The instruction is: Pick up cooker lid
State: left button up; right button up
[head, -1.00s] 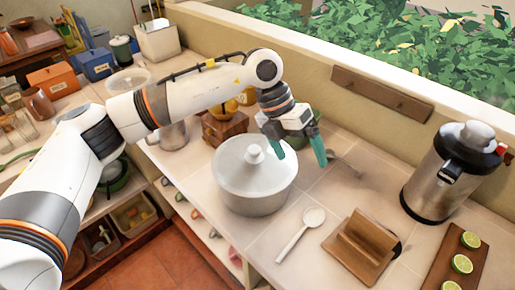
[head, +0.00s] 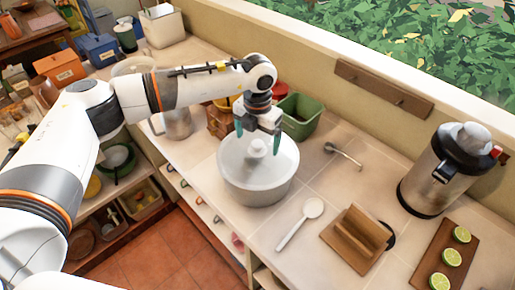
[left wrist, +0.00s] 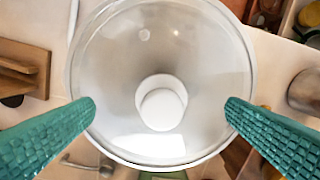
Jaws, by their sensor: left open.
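The cooker lid (head: 236,160) is a pale, see-through disc with a white knob (head: 257,147), lying on the white cooker pot (head: 258,192) on the counter. My left gripper (head: 259,136) is open above the lid, its green fingers pointing down over the knob area. In the left wrist view the lid (left wrist: 110,60) fills the middle, with its knob (left wrist: 161,104) between the two spread fingers of the gripper (left wrist: 158,112). I see no contact between fingers and knob. My right gripper is not in view.
A green bin (head: 302,118) and a brown wooden box (head: 219,122) stand behind the pot. A metal mug (head: 177,124) stands to its left. A white spoon (head: 299,224), a wooden holder (head: 352,240) and a steel dispenser (head: 440,175) are to the right. A low wall runs behind.

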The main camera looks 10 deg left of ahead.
aim_at(257, 144)
pick_arm(q)
jog(key=shift+w+f+p, duration=0.15)
jog(key=shift+f+p, duration=0.2)
jog(key=shift+f, duration=1.1)
grip_shut()
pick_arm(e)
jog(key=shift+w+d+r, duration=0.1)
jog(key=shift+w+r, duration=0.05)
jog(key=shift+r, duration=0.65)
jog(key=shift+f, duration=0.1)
